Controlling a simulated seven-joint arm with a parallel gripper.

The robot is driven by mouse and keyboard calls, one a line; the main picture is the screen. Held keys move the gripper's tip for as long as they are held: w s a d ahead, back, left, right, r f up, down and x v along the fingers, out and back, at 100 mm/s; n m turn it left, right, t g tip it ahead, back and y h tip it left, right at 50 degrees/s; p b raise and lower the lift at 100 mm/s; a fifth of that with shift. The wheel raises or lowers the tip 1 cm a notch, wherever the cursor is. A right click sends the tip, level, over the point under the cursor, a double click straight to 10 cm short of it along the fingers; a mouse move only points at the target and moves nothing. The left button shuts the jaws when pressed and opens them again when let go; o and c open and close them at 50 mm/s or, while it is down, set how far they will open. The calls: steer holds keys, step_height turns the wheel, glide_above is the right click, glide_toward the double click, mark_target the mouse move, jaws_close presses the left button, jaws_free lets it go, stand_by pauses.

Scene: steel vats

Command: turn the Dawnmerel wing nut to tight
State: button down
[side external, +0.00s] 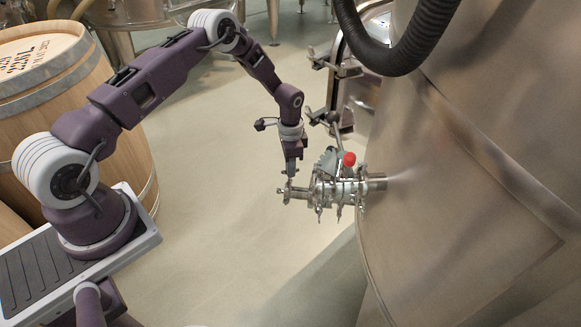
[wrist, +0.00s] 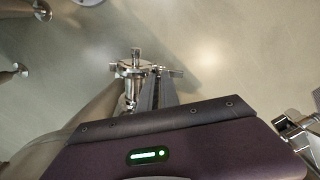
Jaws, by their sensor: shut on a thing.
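A steel valve assembly (side external: 325,190) with clamps and a red-knobbed handle juts left from the vat wall. Small wing nuts hang under its clamps, one of them (side external: 320,216) near the middle; no name can be read on any. My gripper (side external: 290,178) points down at the left end of the assembly. Its fingers are shut on a small part there, which looks like a wing nut but is mostly hidden by them. In the wrist view my gripper (wrist: 158,88) reaches to the right side of a steel clamp fitting (wrist: 130,70). How far the nut is turned cannot be told.
The large steel vat (side external: 450,170) fills the right side, with a black ribbed hose (side external: 405,55) above. A hatch with clamp handles (side external: 335,68) stands behind the gripper. A wooden barrel (side external: 90,100) is at left. The floor below the assembly is clear.

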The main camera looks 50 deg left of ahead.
steer(key=shift+m, duration=0.5)
steer(key=c, duration=1.9)
jaws_free()
